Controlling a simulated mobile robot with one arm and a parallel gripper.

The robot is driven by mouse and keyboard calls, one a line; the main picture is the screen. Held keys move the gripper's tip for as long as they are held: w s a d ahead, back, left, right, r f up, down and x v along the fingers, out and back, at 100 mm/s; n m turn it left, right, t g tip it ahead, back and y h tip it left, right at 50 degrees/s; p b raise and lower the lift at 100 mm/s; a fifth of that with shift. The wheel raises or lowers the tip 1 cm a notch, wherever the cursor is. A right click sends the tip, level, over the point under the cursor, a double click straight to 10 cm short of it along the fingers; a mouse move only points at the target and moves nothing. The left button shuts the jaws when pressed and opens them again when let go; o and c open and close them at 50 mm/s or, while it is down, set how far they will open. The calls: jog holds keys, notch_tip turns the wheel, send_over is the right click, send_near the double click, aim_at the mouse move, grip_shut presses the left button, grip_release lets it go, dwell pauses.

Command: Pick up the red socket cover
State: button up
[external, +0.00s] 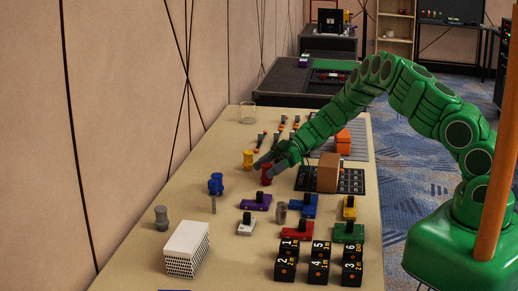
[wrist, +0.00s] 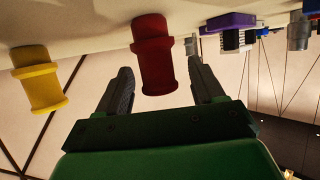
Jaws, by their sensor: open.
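The red socket cover (wrist: 152,55) is a flanged, spool-shaped cylinder on the table. In the wrist view it shows between the two grey fingers of my gripper (wrist: 160,76), with gaps on both sides. My gripper is open, and the fingers do not appear to touch the cover. In the external view my gripper (external: 268,163) is low over the table, and the red cover (external: 266,174) is partly hidden by the fingers.
A yellow spool (wrist: 37,78) stands close beside the red one. Blue spools (external: 215,184) and a grey spool (external: 161,217) stand nearer the wall. A brown box (external: 328,173) stands to the right. Purple (external: 256,203) and other coloured blocks lie in front.

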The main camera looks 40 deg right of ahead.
jog(key=shift+a, duration=0.1)
jog(key=shift+c, duration=0.2)
jog(key=c, duration=1)
